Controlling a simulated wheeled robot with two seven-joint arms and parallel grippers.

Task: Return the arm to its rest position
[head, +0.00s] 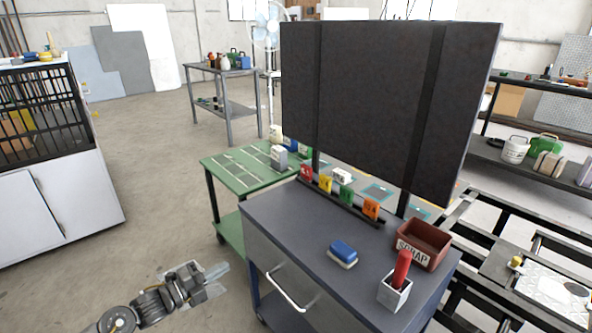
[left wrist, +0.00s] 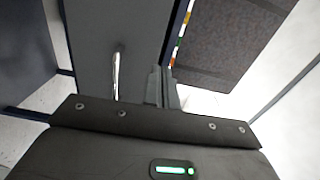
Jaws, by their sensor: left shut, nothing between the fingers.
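My left arm comes in at the lower left of the head view. Its gripper (head: 214,279) is over the floor, left of the dark cart (head: 290,227) and apart from it. In the left wrist view the two fingers (left wrist: 162,86) are together with nothing between them. The cart's front and its metal handle (left wrist: 117,72) show beyond them. My right gripper is in neither view.
The cart top holds a blue and white block (head: 343,253), a red marker in a white holder (head: 395,291), a red SCRAP bin (head: 423,243) and several coloured tags. A dark board (head: 380,100) stands behind. A green table (head: 240,170) adjoins. Floor at left is clear.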

